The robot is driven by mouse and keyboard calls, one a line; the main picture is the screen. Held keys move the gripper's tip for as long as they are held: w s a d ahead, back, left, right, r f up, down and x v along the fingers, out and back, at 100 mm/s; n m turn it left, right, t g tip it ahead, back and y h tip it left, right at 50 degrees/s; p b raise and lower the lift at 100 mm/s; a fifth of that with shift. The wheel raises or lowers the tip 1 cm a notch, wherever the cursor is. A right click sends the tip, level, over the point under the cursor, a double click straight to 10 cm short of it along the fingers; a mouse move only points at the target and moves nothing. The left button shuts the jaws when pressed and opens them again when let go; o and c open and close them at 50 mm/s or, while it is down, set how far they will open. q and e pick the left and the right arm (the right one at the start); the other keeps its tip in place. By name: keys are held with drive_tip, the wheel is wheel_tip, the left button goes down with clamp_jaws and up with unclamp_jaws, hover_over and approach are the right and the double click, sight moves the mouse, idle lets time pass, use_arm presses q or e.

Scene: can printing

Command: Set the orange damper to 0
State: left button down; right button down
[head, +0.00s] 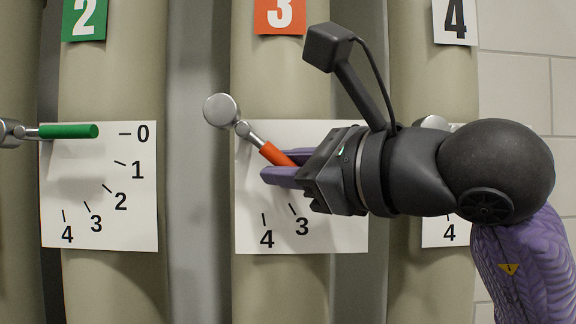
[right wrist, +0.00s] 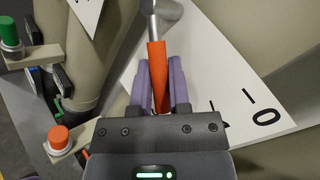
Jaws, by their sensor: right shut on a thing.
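The orange damper handle (head: 275,154) sits on the pipe with the orange 3 sign. It slopes down and right from its round silver pivot (head: 221,110). The white scale plate (head: 250,215) behind it shows 3 and 4 clearly; my right gripper covers most of the other marks. My right gripper (head: 278,167) is shut on the orange handle, its purple fingers on either side. In the right wrist view the orange handle (right wrist: 157,70) lies between the purple fingers (right wrist: 162,85), and the 0 mark (right wrist: 266,117) shows to the right. My left gripper is not in view.
A green damper handle (head: 70,131) on the pipe at the left lies level at its 0 mark. A pipe with a 4 sign (head: 455,20) stands behind my right arm. The right wrist view shows an orange button (right wrist: 58,138) and a green button (right wrist: 9,32) at the left.

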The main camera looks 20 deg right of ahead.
sight(302, 127)
drive_tip(key=shift+r, duration=0.1)
drive_tip(key=shift+d+r+n+g+p, duration=0.2)
drive_tip(key=shift+r+n+g+p, duration=0.15)
drive_tip(key=shift+p, duration=0.5)
drive_tip(key=r+n+g+h+p, duration=0.1)
drive_tip(key=p, duration=0.1)
drive_tip(key=r+n+g+h+p, duration=0.1)
drive_tip(key=p, duration=0.2)
drive_tip(key=shift+s+d, duration=0.15)
drive_tip(key=shift+d, duration=0.2)
drive_tip(key=shift+r+n+g+h+p, duration=0.15)
drive_tip(key=shift+n+g+h+p, duration=0.25)
drive_tip(key=shift+n+h, duration=0.1)
drive_tip(key=shift+d+r+n+g+h, duration=0.1)
drive_tip(key=shift+r+n+g+h, duration=0.2)
drive_tip(key=shift+h, duration=0.2)
drive_tip(key=c, duration=0.9)
unclamp_jaws()
drive_tip(key=shift+s, duration=0.1)
